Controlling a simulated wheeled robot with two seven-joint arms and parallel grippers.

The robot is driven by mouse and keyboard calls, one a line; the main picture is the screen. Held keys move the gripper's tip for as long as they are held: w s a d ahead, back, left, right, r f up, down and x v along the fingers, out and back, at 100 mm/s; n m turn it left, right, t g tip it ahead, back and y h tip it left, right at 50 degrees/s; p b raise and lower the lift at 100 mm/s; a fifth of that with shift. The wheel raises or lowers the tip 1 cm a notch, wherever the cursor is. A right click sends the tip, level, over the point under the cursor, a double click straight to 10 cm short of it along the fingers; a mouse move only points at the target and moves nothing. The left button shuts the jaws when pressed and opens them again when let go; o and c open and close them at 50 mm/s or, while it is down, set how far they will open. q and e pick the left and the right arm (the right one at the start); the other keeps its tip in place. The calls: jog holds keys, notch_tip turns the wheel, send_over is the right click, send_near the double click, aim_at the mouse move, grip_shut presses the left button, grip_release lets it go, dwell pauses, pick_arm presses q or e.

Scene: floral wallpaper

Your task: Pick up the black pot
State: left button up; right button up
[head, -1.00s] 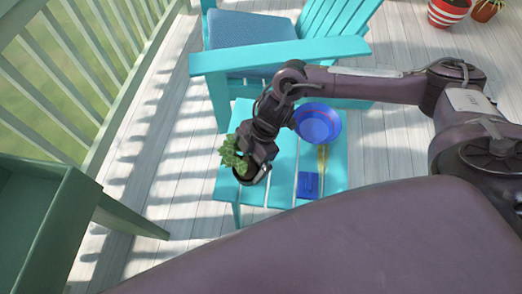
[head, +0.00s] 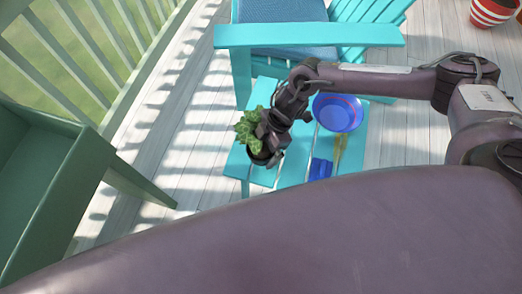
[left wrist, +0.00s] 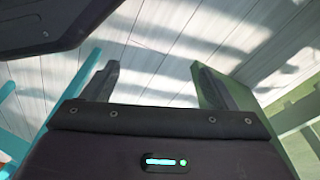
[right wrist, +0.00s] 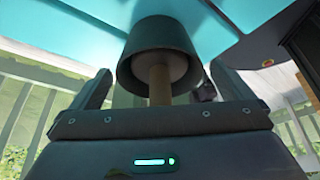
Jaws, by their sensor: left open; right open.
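The black pot (head: 261,156) with a green leafy plant (head: 249,128) is at the left side of the small turquoise table (head: 264,93). My right gripper (head: 264,148) is beside the pot and covers part of it. In the right wrist view the dark pot (right wrist: 158,50) is between the two spread fingers, its rim facing the camera and a brown stem inside. I see gaps between pot and fingers. My left gripper (left wrist: 155,82) is open and empty above the deck boards, outside the head view.
A blue bowl (head: 338,112), a blue dustpan (head: 320,169) and a yellowish brush (head: 340,150) are on the table's right side. A turquoise chair (head: 310,36) stands behind it.

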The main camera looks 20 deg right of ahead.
jog(key=c, duration=1)
jog(key=shift+r, duration=0.1)
jog(key=shift+c, duration=0.2)
